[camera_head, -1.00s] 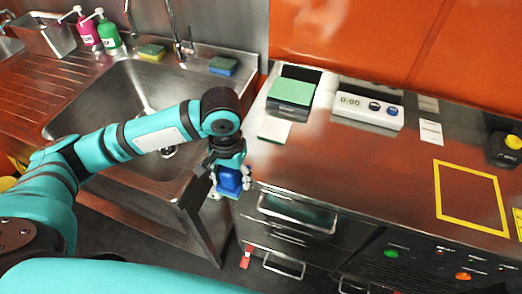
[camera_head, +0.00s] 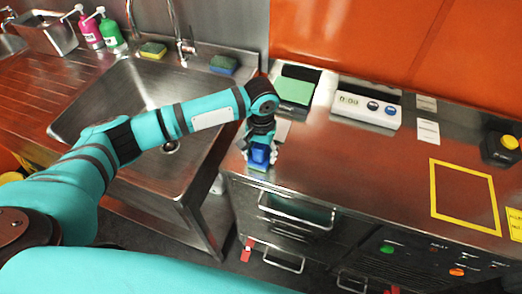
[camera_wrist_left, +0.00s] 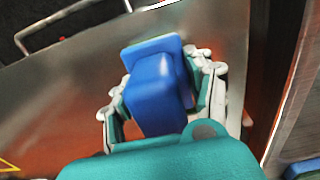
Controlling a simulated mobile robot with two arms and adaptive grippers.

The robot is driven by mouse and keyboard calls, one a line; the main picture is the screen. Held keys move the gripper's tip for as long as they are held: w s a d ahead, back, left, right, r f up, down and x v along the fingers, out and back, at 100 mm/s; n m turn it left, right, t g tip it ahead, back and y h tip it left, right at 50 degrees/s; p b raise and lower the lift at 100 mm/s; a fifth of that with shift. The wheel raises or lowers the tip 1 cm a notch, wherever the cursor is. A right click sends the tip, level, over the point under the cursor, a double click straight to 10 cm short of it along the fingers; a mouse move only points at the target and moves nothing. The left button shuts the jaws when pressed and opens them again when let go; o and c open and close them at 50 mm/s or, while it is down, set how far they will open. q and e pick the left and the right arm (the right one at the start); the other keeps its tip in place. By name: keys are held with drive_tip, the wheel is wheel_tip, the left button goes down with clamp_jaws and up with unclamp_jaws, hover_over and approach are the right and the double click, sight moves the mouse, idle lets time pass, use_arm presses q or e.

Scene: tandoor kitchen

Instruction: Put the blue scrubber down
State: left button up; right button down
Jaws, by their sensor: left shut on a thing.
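The blue scrubber (camera_head: 259,155) is a blue block with a flat, wider blue base edged in green. My left gripper (camera_head: 260,150) is shut on it, near the front left corner of the steel counter (camera_head: 330,170). The scrubber also shows in the left wrist view (camera_wrist_left: 156,90), between the two fingers of the left gripper (camera_wrist_left: 165,92). Its base points toward the counter; I cannot tell whether it touches the surface. My right gripper is not in view.
Behind the gripper stand a green-topped box (camera_head: 296,91) and a white timer (camera_head: 366,110). A yellow square outline (camera_head: 463,198) marks clear counter at right. The sink (camera_head: 125,90) lies left, with sponges (camera_head: 223,64) behind it. A drawer handle (camera_head: 297,219) juts out in front.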

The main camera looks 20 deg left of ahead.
use_arm(q)
drive_tip(key=shift+f, duration=0.1)
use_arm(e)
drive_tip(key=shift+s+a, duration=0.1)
use_arm(q)
drive_tip(key=o, duration=0.8)
drive_tip(key=shift+c, duration=0.2)
drive_tip(key=shift+o, duration=1.3)
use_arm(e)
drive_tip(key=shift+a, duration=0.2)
use_arm(q)
wheel_tip(320, 180, up, 12)
drive_tip(key=shift+r+b, duration=0.15)
drive_tip(key=shift+b, duration=0.85)
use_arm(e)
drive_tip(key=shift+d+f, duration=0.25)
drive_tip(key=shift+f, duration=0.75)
